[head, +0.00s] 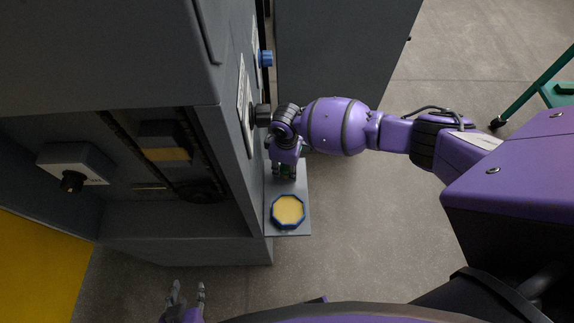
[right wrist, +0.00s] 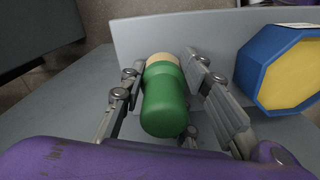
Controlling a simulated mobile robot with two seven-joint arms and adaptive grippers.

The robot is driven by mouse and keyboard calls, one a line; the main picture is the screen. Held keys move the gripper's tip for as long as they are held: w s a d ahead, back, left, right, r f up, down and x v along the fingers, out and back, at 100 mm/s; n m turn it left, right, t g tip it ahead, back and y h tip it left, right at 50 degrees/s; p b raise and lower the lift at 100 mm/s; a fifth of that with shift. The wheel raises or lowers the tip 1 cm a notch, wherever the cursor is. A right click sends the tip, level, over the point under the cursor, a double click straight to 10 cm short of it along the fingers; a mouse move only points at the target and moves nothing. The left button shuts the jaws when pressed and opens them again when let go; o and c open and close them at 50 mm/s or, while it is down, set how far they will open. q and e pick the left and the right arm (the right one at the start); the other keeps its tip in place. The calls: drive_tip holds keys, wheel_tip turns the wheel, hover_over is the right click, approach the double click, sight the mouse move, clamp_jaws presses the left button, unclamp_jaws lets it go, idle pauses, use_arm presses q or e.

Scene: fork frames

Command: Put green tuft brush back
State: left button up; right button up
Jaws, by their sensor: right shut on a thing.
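The green tuft brush (right wrist: 165,103) has a rounded green body and a tan end, and it lies between the fingers of my right gripper (right wrist: 164,72) in the right wrist view. The fingers are shut on it. In the head view my right gripper (head: 284,169) is over the small grey shelf (head: 300,187) beside the cabinet, and it hides most of the brush. I cannot tell whether the brush touches the shelf. My left gripper (head: 187,293) is at the bottom of the head view, fingers apart and empty.
A blue octagonal piece with a yellow face (head: 289,210) is on the shelf close to my right gripper; it also shows in the right wrist view (right wrist: 290,75). The grey cabinet (head: 190,240) stands left, with a blue knob (head: 265,58) above. Open floor lies right of the shelf.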

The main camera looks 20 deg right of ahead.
drive_tip(key=o, duration=1.1)
drive_tip(key=shift+f, duration=0.1)
drive_tip(key=shift+o, duration=0.2)
wheel_tip(320, 180, up, 12)
drive_tip(key=shift+r+p, duration=0.15)
drive_tip(key=shift+p, duration=0.5)
